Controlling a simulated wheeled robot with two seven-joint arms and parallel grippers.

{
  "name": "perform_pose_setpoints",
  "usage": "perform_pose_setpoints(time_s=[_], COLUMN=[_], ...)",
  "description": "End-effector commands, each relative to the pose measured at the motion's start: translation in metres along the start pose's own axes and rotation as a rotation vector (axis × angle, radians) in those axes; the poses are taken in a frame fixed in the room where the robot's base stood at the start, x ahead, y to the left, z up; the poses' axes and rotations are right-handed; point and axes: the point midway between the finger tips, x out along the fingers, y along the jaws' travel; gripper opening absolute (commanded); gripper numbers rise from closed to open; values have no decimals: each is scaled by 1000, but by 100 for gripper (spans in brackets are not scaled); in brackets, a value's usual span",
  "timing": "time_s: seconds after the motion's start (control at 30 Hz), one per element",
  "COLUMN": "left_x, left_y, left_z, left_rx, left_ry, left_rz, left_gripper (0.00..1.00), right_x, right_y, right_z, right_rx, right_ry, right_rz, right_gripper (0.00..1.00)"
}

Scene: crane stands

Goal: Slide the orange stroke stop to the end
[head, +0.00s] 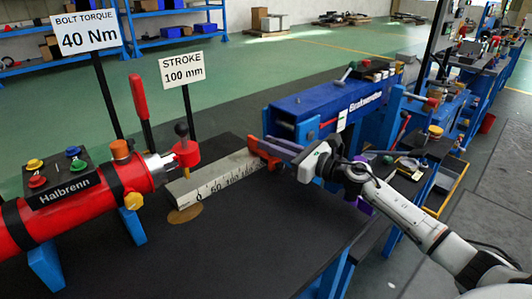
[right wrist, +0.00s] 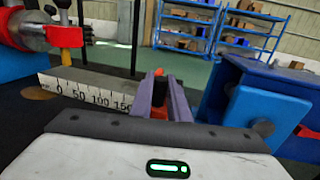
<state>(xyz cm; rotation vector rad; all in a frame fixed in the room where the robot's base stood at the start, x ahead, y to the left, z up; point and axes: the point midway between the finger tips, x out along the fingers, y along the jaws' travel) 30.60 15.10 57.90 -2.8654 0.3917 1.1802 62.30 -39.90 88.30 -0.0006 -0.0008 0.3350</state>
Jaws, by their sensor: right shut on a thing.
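The orange stroke stop (head: 262,152) sits at the right end of the pale ruler rail (head: 212,181), beside the blue machine. My right gripper (head: 277,150) reaches it from the right, its purple-grey fingers shut on it. In the right wrist view the fingers (right wrist: 160,98) point ahead, with bits of the orange stop (right wrist: 158,72) showing between and beyond them; the rest is hidden. The rail's scale (right wrist: 95,98) reads 0, 50, 100 and 150 there, and the stop is near or past the 150 end. My left gripper is not in view.
A red cylinder marked Halbrenn (head: 75,205) with a red clamp end (head: 186,152) stands left of the rail. A sign reads STROKE 100 mm (head: 182,69); another reads BOLT TORQUE 40 Nm (head: 87,30). The blue machine (head: 325,105) stands close behind my gripper. The dark bench top in front is clear.

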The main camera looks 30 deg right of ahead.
Motion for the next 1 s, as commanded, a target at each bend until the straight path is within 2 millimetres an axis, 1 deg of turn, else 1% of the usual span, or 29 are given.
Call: perform_pose_setpoints(time_s=[0.13,0.17,0.2,0.27,0.57,0.67,0.77,1.0], left_x=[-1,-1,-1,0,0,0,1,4], left_y=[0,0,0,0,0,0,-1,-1], left_z=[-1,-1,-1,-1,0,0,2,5], left_rx=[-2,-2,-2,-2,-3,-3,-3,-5], left_ry=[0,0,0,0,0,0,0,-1], left_rz=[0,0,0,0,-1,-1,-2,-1], left_gripper=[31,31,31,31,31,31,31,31], right_x=[0,0,0,0,-1,-5,-16,-56], right_y=[0,0,0,0,0,0,0,1], right_z=[0,0,0,0,0,-1,-2,-3], right_rx=[1,1,1,1,1,1,1,0], right_ry=[2,2,2,2,1,2,4,5], right_rz=[-1,-1,-1,-1,0,-1,0,1], right_gripper=[0,17,24,34,34,34,34,34])
